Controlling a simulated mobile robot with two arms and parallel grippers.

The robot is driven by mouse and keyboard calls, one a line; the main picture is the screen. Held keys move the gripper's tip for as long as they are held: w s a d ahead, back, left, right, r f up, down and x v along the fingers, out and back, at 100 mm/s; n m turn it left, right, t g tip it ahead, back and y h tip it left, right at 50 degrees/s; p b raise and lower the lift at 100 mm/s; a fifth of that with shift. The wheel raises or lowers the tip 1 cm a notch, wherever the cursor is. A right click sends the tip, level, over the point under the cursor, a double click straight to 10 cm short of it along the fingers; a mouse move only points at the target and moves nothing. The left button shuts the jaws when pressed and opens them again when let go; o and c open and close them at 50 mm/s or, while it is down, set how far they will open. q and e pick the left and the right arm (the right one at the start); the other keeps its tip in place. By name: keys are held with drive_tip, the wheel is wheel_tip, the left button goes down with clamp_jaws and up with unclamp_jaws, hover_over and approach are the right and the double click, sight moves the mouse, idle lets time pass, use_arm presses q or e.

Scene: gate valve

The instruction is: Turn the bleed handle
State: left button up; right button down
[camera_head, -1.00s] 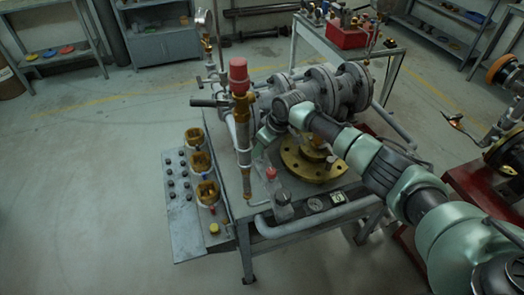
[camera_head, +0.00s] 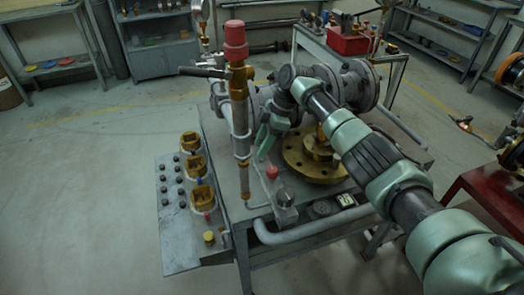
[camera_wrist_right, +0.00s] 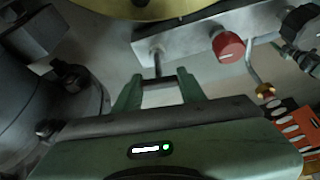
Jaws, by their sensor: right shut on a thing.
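The bleed handle seems to be the small dark crossbar (camera_wrist_right: 160,84) on a short stem, which comes out of a grey metal block (camera_wrist_right: 185,40). In the wrist view the crossbar lies between the two fingers of my right gripper (camera_wrist_right: 158,88), which is shut on it. In the head view my right gripper (camera_head: 262,153) reaches down beside the gate valve, just behind the grey block (camera_head: 285,205); the handle is hidden or too small to make out there. A red knob (camera_head: 271,172) sits on the block and also shows in the wrist view (camera_wrist_right: 228,46). My left gripper is out of view.
A vertical pipe with a red cap (camera_head: 235,40) and a side lever stands just left of my right gripper. A brass flange (camera_head: 300,168) lies to the right. A panel with yellow valves (camera_head: 196,168) is at the left. The floor further left is clear.

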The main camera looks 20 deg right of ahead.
drive_tip(key=shift+n+b, duration=0.3)
drive_tip(key=shift+b, duration=0.05)
idle(0.3)
drive_tip(key=c, duration=0.8)
unclamp_jaws()
drive_tip(key=shift+c, duration=0.2)
drive_tip(key=v, duration=0.8)
drive_tip(key=shift+w+b, duration=0.15)
drive_tip(key=shift+b, duration=0.25)
drive_tip(key=shift+f, duration=0.1)
